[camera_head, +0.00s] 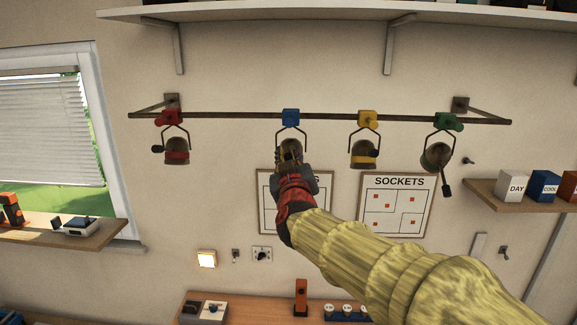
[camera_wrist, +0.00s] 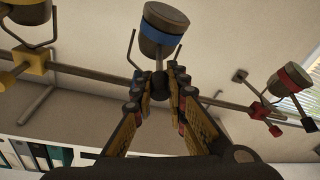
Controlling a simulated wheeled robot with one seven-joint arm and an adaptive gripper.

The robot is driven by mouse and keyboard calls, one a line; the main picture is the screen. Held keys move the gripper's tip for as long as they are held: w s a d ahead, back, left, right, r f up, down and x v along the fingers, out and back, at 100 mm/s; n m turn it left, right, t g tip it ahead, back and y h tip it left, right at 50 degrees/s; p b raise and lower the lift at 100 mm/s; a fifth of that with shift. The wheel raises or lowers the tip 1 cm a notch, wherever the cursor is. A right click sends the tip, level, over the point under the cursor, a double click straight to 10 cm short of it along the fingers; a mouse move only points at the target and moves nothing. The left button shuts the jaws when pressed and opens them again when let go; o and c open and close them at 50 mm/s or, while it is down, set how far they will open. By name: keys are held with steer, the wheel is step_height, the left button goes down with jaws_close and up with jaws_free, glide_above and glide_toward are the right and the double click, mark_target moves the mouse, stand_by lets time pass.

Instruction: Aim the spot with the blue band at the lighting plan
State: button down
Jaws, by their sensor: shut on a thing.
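The spot with the blue band (camera_wrist: 162,32) hangs in a wire yoke under the blue clamp (camera_head: 290,118) on the rail. In the wrist view its dark round knob (camera_wrist: 159,80) sits between my fingertips. My gripper (camera_wrist: 160,88) is shut on this knob. In the head view my gripper (camera_head: 291,158) covers much of the spot, so its exact aim is hard to tell. The lighting plan seems to be the framed board (camera_head: 265,210) behind my arm; only the end of its title and its edges show. The framed SOCKETS board (camera_head: 397,205) is right of it.
Red (camera_head: 176,152), yellow (camera_head: 364,155) and green (camera_head: 436,156) spots hang from the same rail (camera_head: 220,115). A shelf (camera_head: 300,18) with brackets runs above. A side shelf (camera_head: 510,193) with boxes is at right; a bench (camera_head: 250,310) lies below.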

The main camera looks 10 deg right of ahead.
step_height(320, 180, down, 10)
steer(key=w+n+t+b, duration=0.1)
steer(key=t+b, duration=0.7)
steer(key=b, duration=2.7)
steer(key=shift+w+d+n+t, duration=0.25)
steer(key=shift+w+n+t, duration=0.15)
steer(key=shift+n, duration=0.4)
steer(key=shift+w+f+b, duration=0.15)
steer(key=shift+f+b, duration=0.15)
steer(key=shift+b, duration=0.15)
steer(key=c, duration=2)
jaws_free()
steer(key=shift+w, duration=0.1)
steer(key=shift+o, duration=1.3)
steer(key=shift+s+r, duration=0.2)
steer(key=shift+r, duration=0.05)
steer(key=d+v, duration=0.1)
steer(key=v, duration=1.1)
steer(key=shift+a, duration=0.4)
